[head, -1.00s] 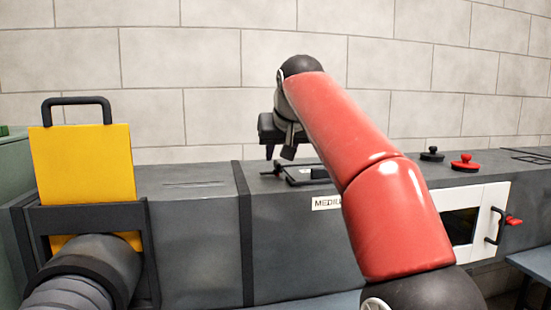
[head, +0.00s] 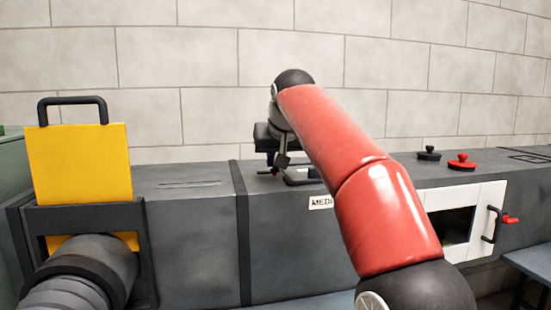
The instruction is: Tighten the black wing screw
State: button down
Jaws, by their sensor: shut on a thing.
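My gripper (head: 273,163) points down at the top of the grey duct, left of the red arm link, at a dark frame (head: 300,178) on the duct top. It is shut on a small black part at the frame's left end, which I take to be the black wing screw (head: 264,172). Only a short dark end of it shows to the left of the fingers. The fingers and my wrist hide the rest, so its turn and seating cannot be told.
A black knob (head: 429,154) and a red knob (head: 462,161) stand on the duct to the right. A white-framed hatch (head: 488,215) with a black handle is in the front. A yellow plate (head: 80,165) stands at left. A stone wall (head: 210,60) is behind.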

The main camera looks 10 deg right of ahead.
jog(key=m+h, duration=0.1)
jog(key=m, duration=0.1)
jog(key=m+h, duration=0.2)
jog(key=shift+w+a+g, duration=0.1)
jog(key=shift+a+g, duration=0.2)
jog(key=shift+a, duration=0.1)
jog(key=m+g+h, duration=0.1)
jog(key=m+h, duration=0.1)
jog(key=m, duration=0.2)
jog(key=shift+g+h, duration=0.3)
jog(key=shift+h, duration=0.1)
jog(key=shift+m+g+h, duration=0.3)
jog(key=shift+m, duration=0.3)
jog(key=c, duration=1.5)
grip_release()
